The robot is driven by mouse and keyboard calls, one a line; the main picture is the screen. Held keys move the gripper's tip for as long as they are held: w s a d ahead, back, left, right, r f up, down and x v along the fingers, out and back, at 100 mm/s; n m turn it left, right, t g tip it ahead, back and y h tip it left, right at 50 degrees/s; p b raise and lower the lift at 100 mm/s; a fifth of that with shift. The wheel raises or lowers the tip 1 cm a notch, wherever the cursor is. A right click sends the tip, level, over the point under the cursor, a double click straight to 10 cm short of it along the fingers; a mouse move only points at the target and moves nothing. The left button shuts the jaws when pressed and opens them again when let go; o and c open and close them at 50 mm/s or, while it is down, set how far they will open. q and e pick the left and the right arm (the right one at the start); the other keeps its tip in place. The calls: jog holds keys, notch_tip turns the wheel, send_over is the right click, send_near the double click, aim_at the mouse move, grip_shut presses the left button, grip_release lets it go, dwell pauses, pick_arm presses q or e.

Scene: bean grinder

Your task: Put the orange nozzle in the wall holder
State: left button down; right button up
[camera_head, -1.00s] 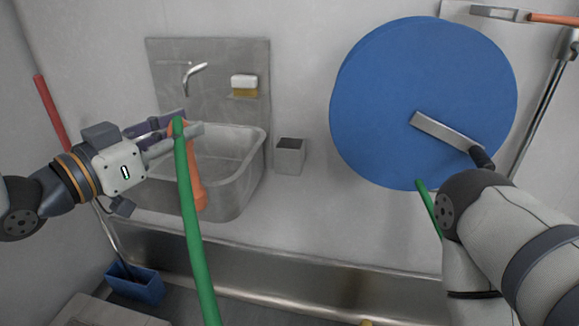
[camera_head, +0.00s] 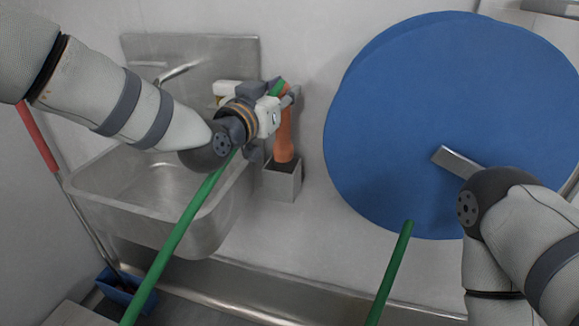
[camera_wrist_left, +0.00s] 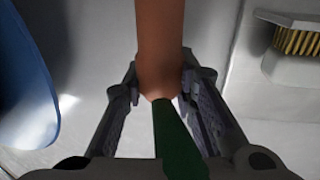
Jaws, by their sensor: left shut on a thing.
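The orange nozzle (camera_head: 284,138) hangs nearly upright with its lower end at the dark opening of the grey wall holder (camera_head: 282,184), a small open box on the wall. I cannot tell whether the tip is inside or just above the rim. My left gripper (camera_head: 287,94) is shut on the nozzle's upper end, where the green hose (camera_head: 175,240) joins. In the left wrist view the nozzle (camera_wrist_left: 160,40) sits between the fingers (camera_wrist_left: 161,82), with the hose below it. The wall holder is not visible there. My right arm shows at the right, but its gripper does not.
A metal sink (camera_head: 140,185) stands left of the holder, under my left arm. A large blue disc (camera_head: 430,80) with a silver bar (camera_head: 458,160) is close on the right.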

aim_at(279, 136)
pick_arm(q)
jog(key=f, duration=0.8)
jog(key=shift+s+a+f+b, duration=0.1)
jog(key=shift+s+f+b, duration=0.1)
jog(key=shift+f+b, duration=0.15)
jog(key=c, duration=1.3)
grip_release()
pick_arm(e)
jog(key=shift+s+a+f+g, duration=0.1)
jog(key=shift+s+f+g, duration=0.2)
jog(key=shift+s+f, duration=0.35)
jog(key=shift+s+r, duration=0.1)
